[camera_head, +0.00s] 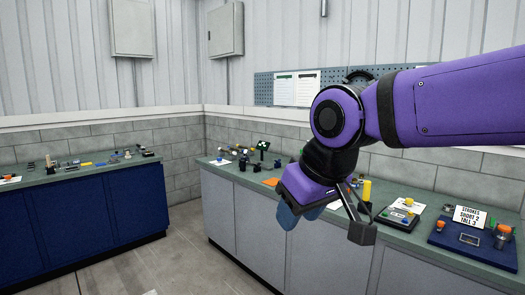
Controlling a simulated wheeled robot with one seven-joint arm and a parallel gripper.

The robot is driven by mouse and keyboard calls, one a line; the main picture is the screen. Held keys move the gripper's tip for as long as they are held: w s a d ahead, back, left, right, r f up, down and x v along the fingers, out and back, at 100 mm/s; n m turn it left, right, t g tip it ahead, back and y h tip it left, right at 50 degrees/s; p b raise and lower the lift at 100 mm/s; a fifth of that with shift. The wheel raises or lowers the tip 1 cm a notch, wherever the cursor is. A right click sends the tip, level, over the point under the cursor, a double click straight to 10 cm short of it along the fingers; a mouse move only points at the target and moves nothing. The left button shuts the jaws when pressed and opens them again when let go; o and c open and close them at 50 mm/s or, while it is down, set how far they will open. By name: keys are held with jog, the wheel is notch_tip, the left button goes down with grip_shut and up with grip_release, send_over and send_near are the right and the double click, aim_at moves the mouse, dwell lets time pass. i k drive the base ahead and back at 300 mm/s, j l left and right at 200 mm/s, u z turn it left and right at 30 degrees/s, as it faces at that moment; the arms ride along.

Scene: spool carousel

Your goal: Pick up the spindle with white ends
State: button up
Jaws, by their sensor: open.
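My gripper (325,223) hangs at the end of my purple arm, in front of the grey counter's front edge. Its jaws are apart, and I see nothing between them. I cannot make out the spindle with white ends for certain. Small pieces with white parts (220,160) stand on the far left end of the grey counter (228,171), well left of and beyond my gripper. They are too small to tell their shape. My gripper and wrist hide part of the counter's middle.
A yellow cylinder (366,190), a tray with coloured knobs (399,217) and a blue board with a lettered card (468,216) stand on the right of the counter. A blue cabinet (95,215) with small items is at left. Floor between is clear.

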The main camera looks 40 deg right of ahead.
aim_at(227, 151)
jog(key=i+z, duration=0.4)
jog(key=i+j+z, duration=0.1)
jog(key=i+z, duration=0.3)
jog(key=i+j+z, duration=0.2)
jog(key=i+j, duration=0.35)
jog(key=i, duration=0.3)
jog(key=i+j+z, duration=0.2)
jog(key=i+j, duration=0.45)
jog(key=i, duration=0.15)
jog(key=i+j, duration=0.8)
jog(key=i, duration=0.2)
